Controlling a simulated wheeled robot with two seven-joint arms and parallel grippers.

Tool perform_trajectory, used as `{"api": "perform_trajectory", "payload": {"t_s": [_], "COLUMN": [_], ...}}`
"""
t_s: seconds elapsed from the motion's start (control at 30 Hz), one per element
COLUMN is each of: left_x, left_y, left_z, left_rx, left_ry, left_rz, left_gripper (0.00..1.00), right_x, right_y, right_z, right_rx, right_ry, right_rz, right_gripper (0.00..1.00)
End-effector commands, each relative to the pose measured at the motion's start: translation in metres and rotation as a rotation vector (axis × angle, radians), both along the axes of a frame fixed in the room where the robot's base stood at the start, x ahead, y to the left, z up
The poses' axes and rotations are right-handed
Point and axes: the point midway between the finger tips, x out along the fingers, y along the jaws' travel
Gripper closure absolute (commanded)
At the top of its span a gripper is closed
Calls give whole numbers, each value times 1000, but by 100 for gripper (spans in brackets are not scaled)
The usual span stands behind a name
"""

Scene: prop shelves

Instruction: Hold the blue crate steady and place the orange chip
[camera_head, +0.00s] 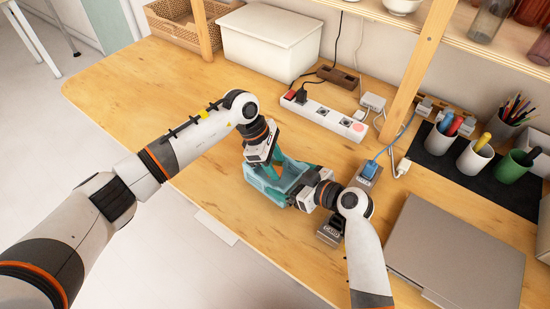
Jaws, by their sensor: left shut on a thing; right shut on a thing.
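The blue crate (266,186), a small see-through teal box with an open top, stands near the front edge of the wooden table. My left gripper (262,163) points down at the crate's back left part. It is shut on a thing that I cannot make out. My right gripper (297,195) comes in from the right and is shut at the crate's right wall. The orange chip is not visible. The grippers hide parts of the crate's back and right side.
A silver laptop (455,255) lies at the right. Pen cups (475,158) stand on a dark mat (437,143). A power strip (325,121) and a white box (270,42) are behind the crate. A blue plug (370,168) is nearby. The left tabletop (130,90) is clear.

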Motion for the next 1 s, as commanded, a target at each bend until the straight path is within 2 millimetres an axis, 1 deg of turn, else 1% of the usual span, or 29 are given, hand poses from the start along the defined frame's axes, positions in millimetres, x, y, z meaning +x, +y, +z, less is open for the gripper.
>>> {"api": "perform_trajectory", "payload": {"t_s": [0.3,0.67,0.7,0.77,0.8,0.83,1.0], "left_x": [0,0,0,0,0,0,-1], "left_y": [0,0,0,0,0,0,0], "left_z": [-19,-22,-22,-22,-22,-22,-22], "left_rx": [0,0,0,0,0,0,1], "left_ry": [2,1,1,1,1,1,3], "left_rz": [-1,0,0,0,0,0,-1], "left_gripper": [73,73,46,36,29,27,27], "right_x": [0,0,0,0,0,0,0], "right_y": [0,0,0,0,0,0,-1], "right_z": [0,0,0,0,0,0,0], "right_rx": [0,0,0,0,0,0,0], "right_ry": [0,0,0,0,0,0,0], "right_rz": [0,0,0,0,0,0,-2], "right_gripper": [25,25,25,25,25,25,25]}}
